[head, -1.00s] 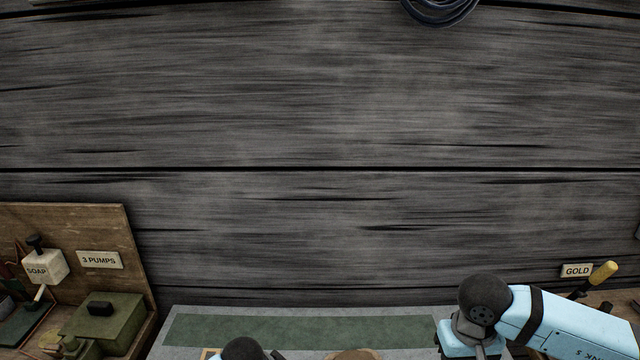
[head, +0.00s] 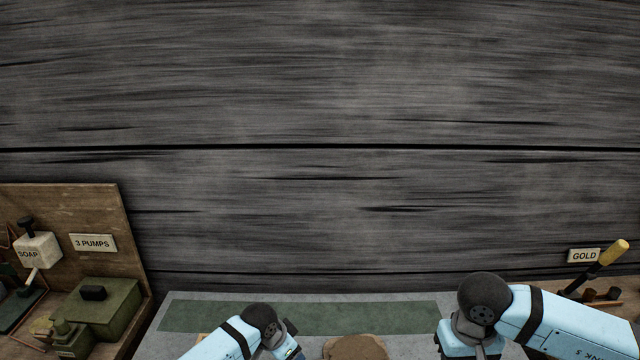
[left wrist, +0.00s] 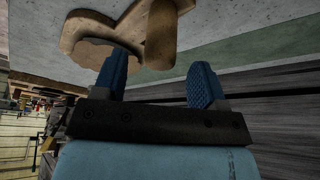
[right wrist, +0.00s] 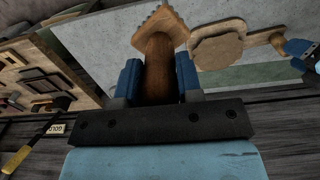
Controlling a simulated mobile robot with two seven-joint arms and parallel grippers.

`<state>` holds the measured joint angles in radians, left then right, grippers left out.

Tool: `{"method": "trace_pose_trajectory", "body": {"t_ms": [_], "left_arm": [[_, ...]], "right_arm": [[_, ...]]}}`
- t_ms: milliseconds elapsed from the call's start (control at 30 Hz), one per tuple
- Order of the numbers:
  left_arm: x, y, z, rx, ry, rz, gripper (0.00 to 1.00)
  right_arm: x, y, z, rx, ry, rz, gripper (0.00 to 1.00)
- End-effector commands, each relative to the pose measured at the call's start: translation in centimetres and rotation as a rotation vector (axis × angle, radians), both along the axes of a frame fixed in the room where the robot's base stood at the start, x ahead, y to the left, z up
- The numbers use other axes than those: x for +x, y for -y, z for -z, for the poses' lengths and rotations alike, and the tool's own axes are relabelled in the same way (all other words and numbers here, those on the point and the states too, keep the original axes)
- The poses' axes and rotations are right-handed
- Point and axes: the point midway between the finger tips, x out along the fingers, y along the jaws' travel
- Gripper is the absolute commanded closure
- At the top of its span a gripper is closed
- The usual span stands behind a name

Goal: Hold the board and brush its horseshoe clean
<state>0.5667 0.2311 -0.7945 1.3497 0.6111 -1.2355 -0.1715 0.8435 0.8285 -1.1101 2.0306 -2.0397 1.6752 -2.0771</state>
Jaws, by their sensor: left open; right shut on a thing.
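The tan wooden board (head: 357,348) shows at the bottom edge of the head view, partly cut off. In the left wrist view its rounded plate and handle (left wrist: 160,38) lie just beyond my left gripper (left wrist: 160,65), which is open with the handle near the gap between its fingers. I cannot tell if they touch. My right gripper (right wrist: 158,75) is shut on the brown wooden handle of the brush (right wrist: 157,50), whose ridged head points away from the gripper. In the right wrist view the board (right wrist: 217,48) lies right of the brush, with my left gripper (right wrist: 303,55) beside its handle. I cannot make out a horseshoe clearly.
A grey bench top with a green strip (head: 300,317) lies in front of a dark plank wall. At left stand a soap dispenser (head: 38,250), a "3 PUMPS" sign (head: 93,243) and a green box (head: 103,305). At right are a "GOLD" sign (head: 583,256) and a yellow-handled tool (head: 612,252).

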Motion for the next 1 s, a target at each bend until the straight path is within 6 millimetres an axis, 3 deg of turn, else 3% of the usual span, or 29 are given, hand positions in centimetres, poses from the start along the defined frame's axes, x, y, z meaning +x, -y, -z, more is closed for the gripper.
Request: {"method": "trace_pose_trajectory", "body": {"t_ms": [33,300,800,867,1000], "left_arm": [[0.2,0.2,1.4,0.0,0.001,0.001,0.35],[0.9,1.1,3.8,0.0,0.0,0.0,0.35],[1.2,1.3,4.3,0.0,0.0,0.0,0.35],[1.2,1.3,4.3,0.0,0.0,0.0,0.46],[1.2,1.3,4.3,0.0,0.0,0.0,0.78]], "right_arm": [[0.0,0.0,1.6,0.0,0.0,0.0,1.0],[0.0,0.0,4.6,0.0,0.001,0.0,1.0],[0.0,0.0,5.4,0.0,0.001,0.0,1.0],[0.0,0.0,5.4,0.0,0.0,0.0,1.0],[0.0,0.0,5.4,0.0,0.0,0.0,1.0]]}}
